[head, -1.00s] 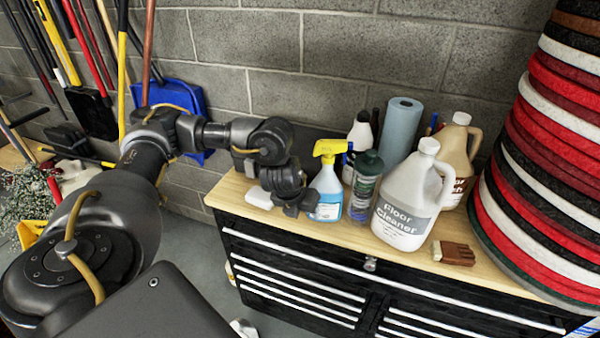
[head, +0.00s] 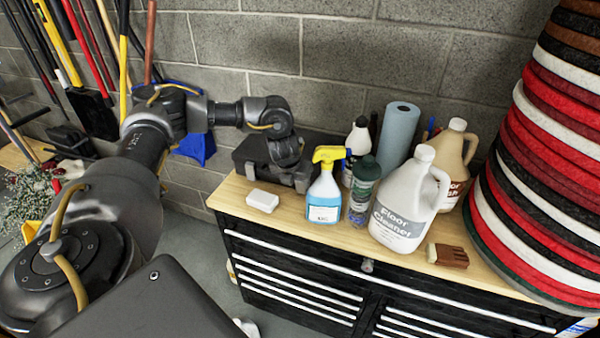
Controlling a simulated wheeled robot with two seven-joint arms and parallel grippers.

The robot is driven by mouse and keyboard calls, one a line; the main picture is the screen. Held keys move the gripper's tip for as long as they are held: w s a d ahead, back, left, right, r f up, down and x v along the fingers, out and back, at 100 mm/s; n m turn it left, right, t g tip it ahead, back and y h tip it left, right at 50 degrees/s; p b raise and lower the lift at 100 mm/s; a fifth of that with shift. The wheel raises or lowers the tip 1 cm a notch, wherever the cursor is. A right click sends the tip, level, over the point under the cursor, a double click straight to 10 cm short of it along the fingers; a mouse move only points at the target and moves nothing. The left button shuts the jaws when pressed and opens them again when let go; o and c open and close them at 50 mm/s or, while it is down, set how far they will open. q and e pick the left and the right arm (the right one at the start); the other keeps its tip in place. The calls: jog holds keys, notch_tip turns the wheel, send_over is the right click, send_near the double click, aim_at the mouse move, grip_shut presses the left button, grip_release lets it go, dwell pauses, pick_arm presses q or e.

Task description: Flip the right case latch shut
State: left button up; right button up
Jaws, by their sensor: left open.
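A dark case (head: 247,155) lies at the back left of the wooden top of a black tool chest, close to the block wall. My left gripper (head: 287,165) is over the front of the case, toward its right part, and is open with nothing seen in it. My wrist covers much of the case. The right latch is hidden or too dark to make out, so I cannot tell whether it is up or shut, or whether the gripper touches it. My right gripper is not in view.
A blue spray bottle with a yellow head (head: 324,195) stands just right of the gripper. A dark green bottle (head: 363,188), a floor cleaner jug (head: 405,205) and a blue paper roll (head: 398,135) stand further right. A white block (head: 262,201) lies in front of the case. Stacked pads (head: 540,190) rise at right.

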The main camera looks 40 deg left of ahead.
pick_arm(q)
jog(key=w+p, duration=0.1)
jog(key=w+a+f, duration=0.1)
jog(key=w, duration=0.1)
jog(key=shift+a+p, duration=0.1)
jog(key=shift+p, duration=0.3)
jog(key=c, duration=1)
jog(key=shift+w+a+g, duration=0.1)
jog(key=shift+w+g, duration=0.4)
jog(key=shift+w+a+r+g+h, duration=0.15)
jog(key=shift+w+g+h, duration=0.25)
jog(key=shift+g, duration=0.2)
jog(key=o, duration=1)
